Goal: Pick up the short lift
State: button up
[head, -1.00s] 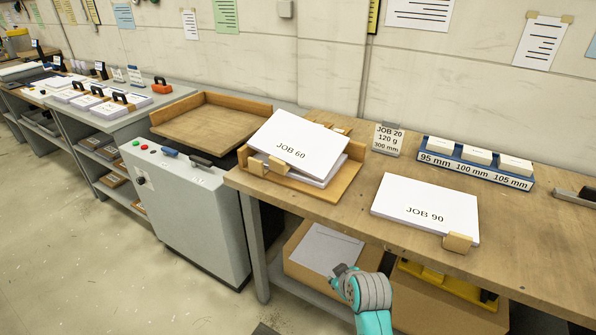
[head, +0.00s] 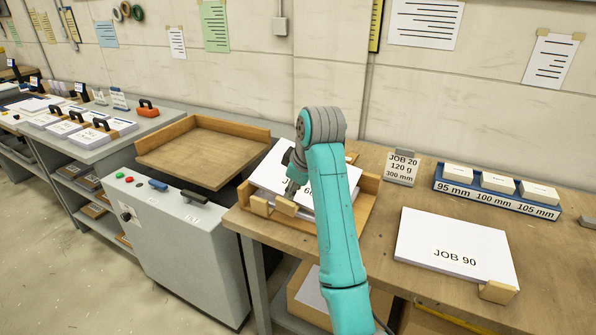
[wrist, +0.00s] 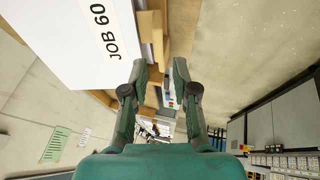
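The JOB 60 paper stack (head: 268,172) lies tilted in a wooden tray (head: 366,190) on the bench, and my arm covers part of it. In the wrist view its labelled white top (wrist: 60,40) fills the upper left. The JOB 90 paper stack (head: 450,240) lies flat on the bench to the right, with a wooden block at its front corner. No label names a short lift, so I cannot tell which stack it is. My gripper (head: 290,180) is over the front of the JOB 60 stack. In the wrist view my gripper (wrist: 159,66) is open, with nothing between its fingers.
Wooden blocks (head: 260,205) stand at the tray's front edge.

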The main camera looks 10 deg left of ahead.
aim_at(284, 200)
jog(key=x, duration=0.5)
jog(key=shift+a, duration=0.3)
jog(key=shift+w+x, duration=0.1)
jog(key=shift+x, duration=1.3)
jog(key=shift+w+x, duration=0.15)
jog(key=shift+x, duration=1.25)
jog(key=shift+r, duration=0.15)
grip_shut()
jog(key=shift+a, duration=0.1)
jog(key=shift+r, duration=0.1)
